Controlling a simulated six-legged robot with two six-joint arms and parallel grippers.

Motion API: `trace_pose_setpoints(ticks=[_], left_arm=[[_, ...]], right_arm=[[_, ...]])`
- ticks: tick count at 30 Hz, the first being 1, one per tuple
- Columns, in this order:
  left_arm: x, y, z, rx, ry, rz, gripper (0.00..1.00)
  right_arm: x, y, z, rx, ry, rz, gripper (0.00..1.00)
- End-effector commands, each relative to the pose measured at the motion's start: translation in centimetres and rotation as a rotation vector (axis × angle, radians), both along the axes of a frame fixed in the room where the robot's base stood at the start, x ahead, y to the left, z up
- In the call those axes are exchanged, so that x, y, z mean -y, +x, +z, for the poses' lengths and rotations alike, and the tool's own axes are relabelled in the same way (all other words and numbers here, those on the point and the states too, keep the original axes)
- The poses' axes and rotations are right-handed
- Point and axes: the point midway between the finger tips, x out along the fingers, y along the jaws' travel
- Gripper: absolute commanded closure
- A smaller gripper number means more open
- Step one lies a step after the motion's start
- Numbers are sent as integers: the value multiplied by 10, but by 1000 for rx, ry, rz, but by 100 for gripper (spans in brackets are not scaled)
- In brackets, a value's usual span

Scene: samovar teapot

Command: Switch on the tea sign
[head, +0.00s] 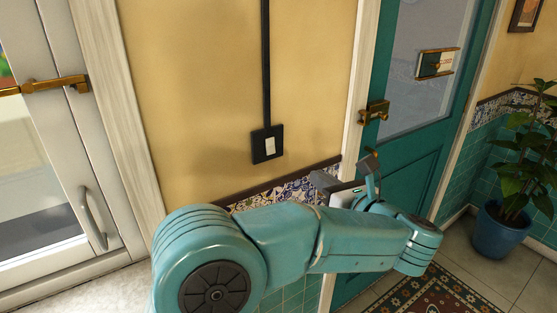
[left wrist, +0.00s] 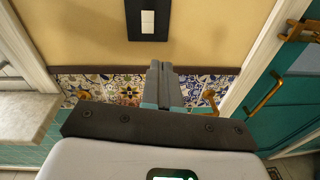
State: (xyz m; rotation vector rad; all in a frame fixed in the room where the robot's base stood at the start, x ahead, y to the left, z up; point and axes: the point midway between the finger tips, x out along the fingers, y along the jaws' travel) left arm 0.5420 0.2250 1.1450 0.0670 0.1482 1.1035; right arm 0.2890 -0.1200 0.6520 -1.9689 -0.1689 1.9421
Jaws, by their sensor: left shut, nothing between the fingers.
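A light switch with a white rocker in a black plate (head: 268,145) is on the yellow wall, with a black conduit running up from it. It also shows at the top of the left wrist view (left wrist: 147,20). My left gripper (head: 320,180) is to the right of and below the switch in the head view, apart from it. In the left wrist view its fingers (left wrist: 160,70) are shut together with nothing between them, pointing toward the wall below the switch. No lit tea sign is in view. My right gripper is not in view.
A teal door (head: 400,165) with a brass handle (head: 373,112) and a small sign (head: 438,63) stands to the right. A white door with a brass bar (head: 55,84) is at the left. A potted plant (head: 500,228) stands at the far right. Patterned tiles (left wrist: 125,90) line the lower wall.

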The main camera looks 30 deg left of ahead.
Motion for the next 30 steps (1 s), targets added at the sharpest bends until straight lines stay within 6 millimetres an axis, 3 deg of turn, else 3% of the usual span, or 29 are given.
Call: trace_pose_setpoints(ticks=[4,16,30], left_arm=[[1,-17,13,105,-86,79,100],[-6,-14,13,105,-86,84,100],[-91,20,3,102,-86,85,100]], right_arm=[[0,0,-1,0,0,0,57],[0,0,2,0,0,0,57],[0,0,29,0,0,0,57]])
